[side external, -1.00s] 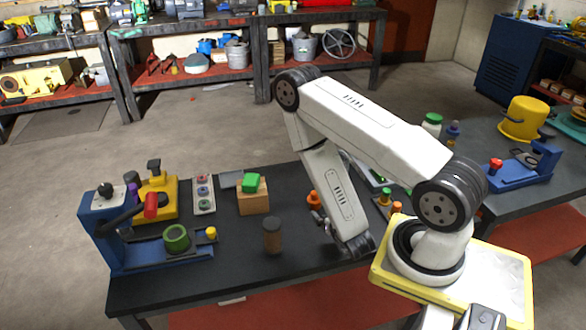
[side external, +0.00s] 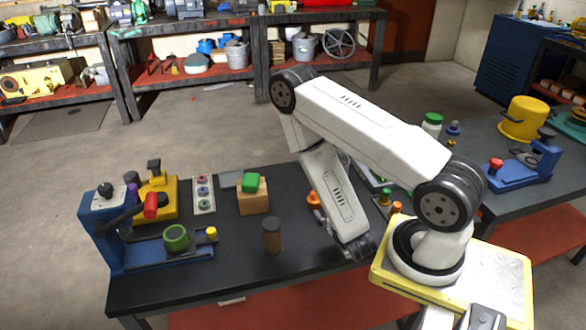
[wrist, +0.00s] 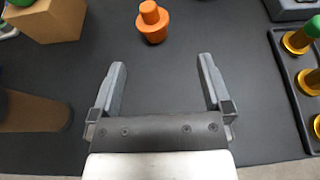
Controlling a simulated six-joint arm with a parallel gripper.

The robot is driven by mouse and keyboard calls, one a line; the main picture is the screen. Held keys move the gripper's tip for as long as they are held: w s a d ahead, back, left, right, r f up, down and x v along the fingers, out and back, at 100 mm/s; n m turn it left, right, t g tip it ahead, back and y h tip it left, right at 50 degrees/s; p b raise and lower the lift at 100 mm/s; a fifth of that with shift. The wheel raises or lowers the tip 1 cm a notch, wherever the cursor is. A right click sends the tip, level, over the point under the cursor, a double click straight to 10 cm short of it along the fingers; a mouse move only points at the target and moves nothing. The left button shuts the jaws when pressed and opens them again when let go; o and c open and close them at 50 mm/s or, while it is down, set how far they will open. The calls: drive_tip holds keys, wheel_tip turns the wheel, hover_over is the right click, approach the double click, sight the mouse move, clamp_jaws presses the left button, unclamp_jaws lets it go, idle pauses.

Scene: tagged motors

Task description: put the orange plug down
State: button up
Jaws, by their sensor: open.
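The orange plug (wrist: 152,22) stands upright on the dark bench top in the wrist view, beyond my fingertips and near the top edge. In the side view the orange plug (side external: 313,199) shows just left of my forearm, partly hidden by it. My gripper (wrist: 161,62) is open and empty, its two fingers apart, with bare bench between them. The plug is clear of both fingers.
A brown cylinder (side external: 272,235) and a wooden block (side external: 252,196) with a green piece on top stand to the left. A dark tray (wrist: 300,85) of brass-coloured plugs lies at the right in the wrist view. Bare bench lies between them.

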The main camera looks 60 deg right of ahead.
drive_tip(key=shift+d+r+h, duration=0.3)
drive_tip(key=shift+d+r, duration=0.05)
drive_tip(key=s+d+r+m+g+h, duration=0.45)
drive_tip(key=r+m+g, duration=0.35)
drive_tip(key=m+g, duration=0.25)
drive_tip(key=s+a+m+g+y, duration=0.2)
drive_tip(key=a+m+g+y, duration=0.2)
drive_tip(key=a+m+y, duration=0.35)
drive_tip(key=w+a+r+m+t+y, duration=0.7)
drive_tip(key=w+a+m+t, duration=0.1)
drive_tip(key=w+a, duration=0.3)
drive_tip(key=shift+w+a+m+y, duration=0.2)
drive_tip(key=shift+a+m+y, duration=0.15)
drive_tip(key=shift+a, duration=0.45)
